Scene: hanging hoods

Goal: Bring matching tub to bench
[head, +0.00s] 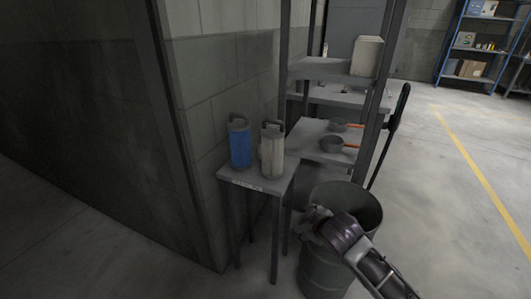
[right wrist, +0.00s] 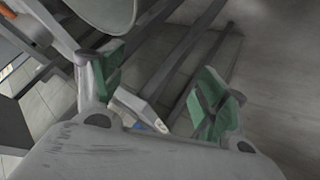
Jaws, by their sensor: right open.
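A blue tub (head: 240,146) and a whitish tub (head: 272,152), each with a dark loop handle on top, stand upright side by side on a small grey table (head: 236,176). The table has a label strip on its front edge. I cannot tell whether this table is the bench. My right gripper (head: 312,222) is over the left rim of a grey bin, to the right of and below the tubs. In the right wrist view its green-padded fingers (right wrist: 163,85) are spread apart with nothing gripped between them. My left gripper is out of view.
The round grey bin (head: 313,268) stands beside the table. Behind it a grey shelf rack (head: 320,66) holds pans (head: 331,144) with orange handles and a pale container (head: 367,56). A wall (head: 222,75) is close on the left. Open floor (head: 440,190) lies to the right.

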